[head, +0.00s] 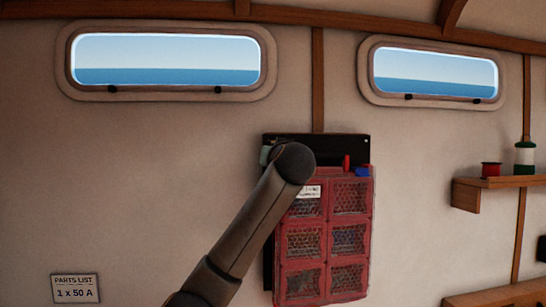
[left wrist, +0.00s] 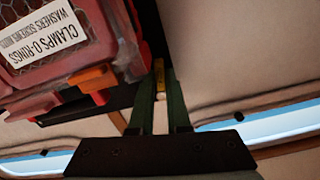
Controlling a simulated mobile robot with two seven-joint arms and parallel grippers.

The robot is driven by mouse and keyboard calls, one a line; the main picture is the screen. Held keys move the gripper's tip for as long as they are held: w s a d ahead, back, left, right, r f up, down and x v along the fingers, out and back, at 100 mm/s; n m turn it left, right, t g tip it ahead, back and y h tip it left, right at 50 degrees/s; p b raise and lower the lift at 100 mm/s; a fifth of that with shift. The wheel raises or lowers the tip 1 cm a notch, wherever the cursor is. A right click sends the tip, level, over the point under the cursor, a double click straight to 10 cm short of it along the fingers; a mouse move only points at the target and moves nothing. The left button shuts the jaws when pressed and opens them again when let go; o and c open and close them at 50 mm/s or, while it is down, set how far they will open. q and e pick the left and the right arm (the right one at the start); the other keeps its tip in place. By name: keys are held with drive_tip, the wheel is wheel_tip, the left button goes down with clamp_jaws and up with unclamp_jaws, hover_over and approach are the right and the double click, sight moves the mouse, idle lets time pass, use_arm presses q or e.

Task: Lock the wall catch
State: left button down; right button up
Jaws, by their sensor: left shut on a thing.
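A red organizer case (head: 330,235) with mesh compartments hangs on a black wall plate (head: 320,145). In the left wrist view its labelled corner (left wrist: 45,35) fills the upper left, with an orange piece (left wrist: 98,78) on its edge. My left gripper (head: 267,154) is at the plate's top left corner, mostly hidden behind my arm. In the left wrist view its green fingers (left wrist: 161,85) are shut on a small yellow piece (left wrist: 160,76) beside the case. That piece may be the wall catch; its shape and position are too small to tell. My right gripper is not in view.
Two windows (head: 165,35) (head: 435,72) are above on the wall. A wooden shelf (head: 500,181) at the right holds a red spool (head: 491,170) and a green-and-white one (head: 524,158). A parts list sign (head: 76,289) is at lower left.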

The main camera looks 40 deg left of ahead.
use_arm(q)
drive_tip(key=shift+w+d+f+n+b, duration=0.15)
drive_tip(key=shift+w+d+n+b, duration=0.05)
drive_tip(key=shift+n+b, duration=0.45)
drive_tip(key=shift+n, duration=0.55)
drive_tip(key=c, duration=0.9)
unclamp_jaws()
